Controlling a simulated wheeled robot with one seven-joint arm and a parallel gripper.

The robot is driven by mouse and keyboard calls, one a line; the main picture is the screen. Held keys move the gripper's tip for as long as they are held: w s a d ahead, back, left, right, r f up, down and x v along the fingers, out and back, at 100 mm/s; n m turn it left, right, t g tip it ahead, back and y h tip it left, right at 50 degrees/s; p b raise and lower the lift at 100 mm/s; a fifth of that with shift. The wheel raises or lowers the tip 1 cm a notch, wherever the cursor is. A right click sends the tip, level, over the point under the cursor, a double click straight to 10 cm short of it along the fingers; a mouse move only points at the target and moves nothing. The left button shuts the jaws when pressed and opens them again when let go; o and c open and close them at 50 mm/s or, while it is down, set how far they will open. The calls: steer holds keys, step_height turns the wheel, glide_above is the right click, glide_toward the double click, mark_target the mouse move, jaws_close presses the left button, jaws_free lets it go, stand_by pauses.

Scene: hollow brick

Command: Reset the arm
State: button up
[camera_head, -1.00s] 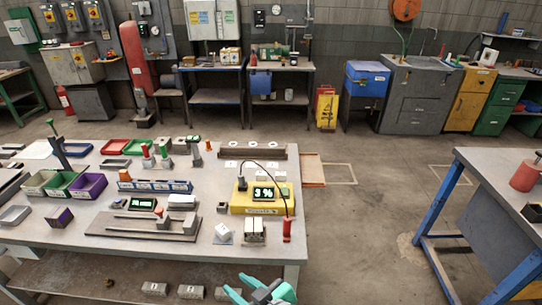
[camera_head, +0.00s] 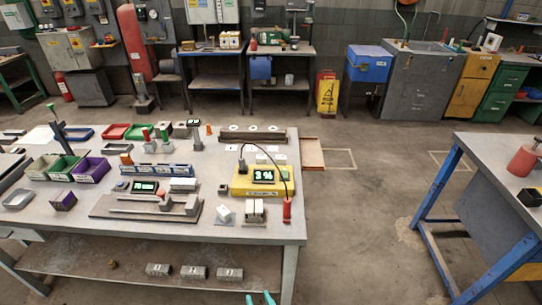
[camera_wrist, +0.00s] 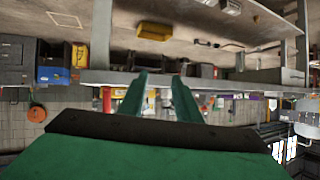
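My gripper (camera_head: 260,299) shows only as two teal fingertips at the bottom edge of the head view, in front of the workbench. In the wrist view, which is upside down, its two green fingers (camera_wrist: 160,78) stand apart with nothing seen held between them. The hollow bricks (camera_head: 194,272) lie in a row on the bench's lower shelf, clear of the fingers in the head view. The rest of my arm is out of the head view.
The workbench (camera_head: 70,224) holds bins, a yellow meter box (camera_head: 262,180) reading 3 %, a red cylinder (camera_head: 287,209) and small fixtures. A blue-legged table (camera_head: 490,160) stands at the right. Open floor (camera_head: 360,215) lies between them.

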steer(key=s+d+f+m+t+h, duration=0.1)
steer(key=s+d+f+h, duration=0.1)
steer(key=s, duration=0.4)
steer(key=s+d+f+m+t+h, duration=0.1)
steer(key=s+d+m+h, duration=0.1)
steer(key=s, duration=0.4)
steer(key=s+r+t, duration=0.1)
steer(key=s+r, duration=0.3)
steer(key=s, duration=0.6)
steer(key=shift+s+a, duration=0.2)
steer(key=shift+a, duration=0.25)
steer(key=shift+r, duration=0.1)
